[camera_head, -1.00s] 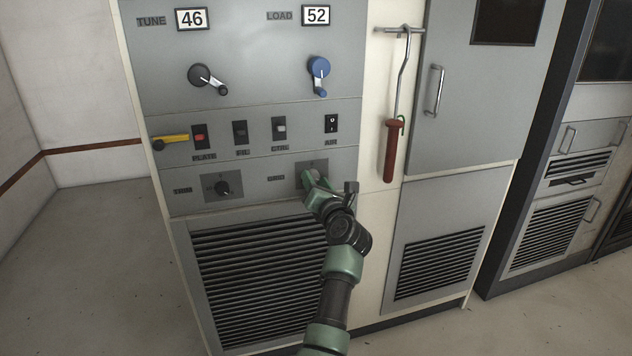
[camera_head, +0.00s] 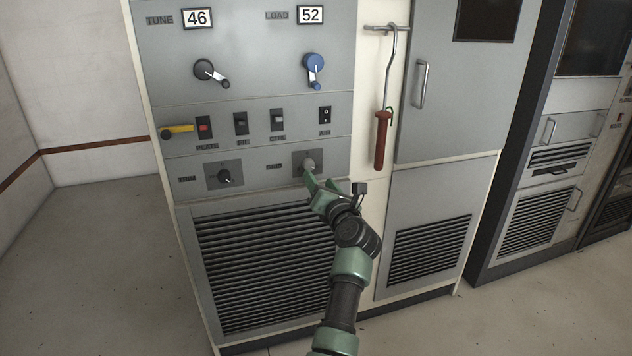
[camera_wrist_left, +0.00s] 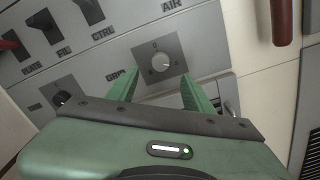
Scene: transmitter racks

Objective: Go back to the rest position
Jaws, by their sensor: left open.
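My left gripper (camera_head: 320,184) is green and open, just in front of and below the grid knob (camera_head: 308,163) on the grey cabinet panel (camera_head: 260,166). In the left wrist view the light round knob (camera_wrist_left: 161,62) sits beyond the gap between the two green fingers (camera_wrist_left: 160,92), which are apart and hold nothing. The trim knob (camera_head: 224,176), black with a pointer, is left of the grid knob. My right gripper is not in view.
A red-handled hook (camera_head: 381,140) hangs to the right. A louvred grille (camera_head: 262,265) is below. Open floor (camera_head: 90,260) lies left.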

